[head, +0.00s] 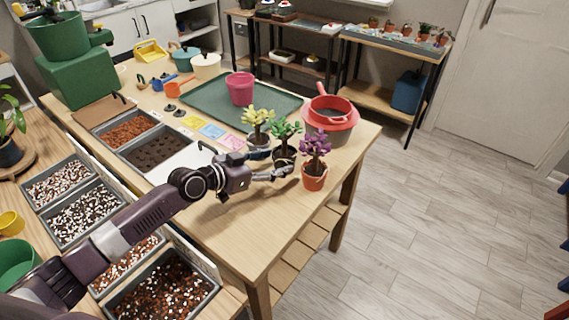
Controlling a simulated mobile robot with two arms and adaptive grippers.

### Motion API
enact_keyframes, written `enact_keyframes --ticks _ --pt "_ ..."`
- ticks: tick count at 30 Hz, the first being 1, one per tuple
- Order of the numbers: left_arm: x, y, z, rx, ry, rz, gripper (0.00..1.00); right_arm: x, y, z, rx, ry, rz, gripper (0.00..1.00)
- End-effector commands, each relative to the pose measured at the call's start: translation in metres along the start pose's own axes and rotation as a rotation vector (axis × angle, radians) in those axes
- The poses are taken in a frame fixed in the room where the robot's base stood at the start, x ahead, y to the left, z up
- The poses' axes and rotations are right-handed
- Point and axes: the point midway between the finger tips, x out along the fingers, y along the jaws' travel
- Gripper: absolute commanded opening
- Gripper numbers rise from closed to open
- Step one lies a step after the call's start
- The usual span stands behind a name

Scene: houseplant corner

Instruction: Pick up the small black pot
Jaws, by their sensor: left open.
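Three small potted plants stand close together near the front right edge of the wooden table (235,225). The green plant (286,132) is in a small dark pot (284,153), which looks black. The yellow-leaved plant (257,118) behind it to the left is also in a dark pot (258,138). The purple plant (315,146) is in a red-orange pot (314,180) at the right. My left gripper (278,164) is open, with its fingers reaching right, close to the green plant's pot. Whether the fingers touch that pot I cannot tell. My right gripper is not in view.
A green mat (205,115) holds a pink pot (240,88). A red strainer (329,108) on a dark pot stands behind the plants. Soil trays (127,130) and coloured cards (211,131) lie to the left. The front table top is clear.

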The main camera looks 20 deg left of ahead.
Motion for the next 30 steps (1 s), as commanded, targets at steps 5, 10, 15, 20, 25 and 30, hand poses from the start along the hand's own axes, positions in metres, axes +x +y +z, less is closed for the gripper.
enact_keyframes --ticks 5,10,15,20,25,30 --pt "0.026 0.001 -0.004 -0.002 0.001 0.001 0.58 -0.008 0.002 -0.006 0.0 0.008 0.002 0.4" --pt "0.042 0.0 -0.001 -0.001 0.0 0.0 0.58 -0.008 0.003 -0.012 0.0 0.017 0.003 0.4" --pt "0.044 0.0 -0.001 0.001 -0.001 0.0 0.58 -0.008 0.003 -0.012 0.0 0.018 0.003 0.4" --pt "0.044 0.0 -0.001 0.001 -0.001 0.0 0.52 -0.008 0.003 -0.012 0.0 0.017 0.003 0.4" --pt "0.043 0.0 -0.001 0.001 -0.001 0.0 0.33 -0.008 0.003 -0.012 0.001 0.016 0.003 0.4" --pt "0.043 0.0 -0.002 0.001 0.001 0.0 0.32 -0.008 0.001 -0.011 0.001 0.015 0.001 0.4"
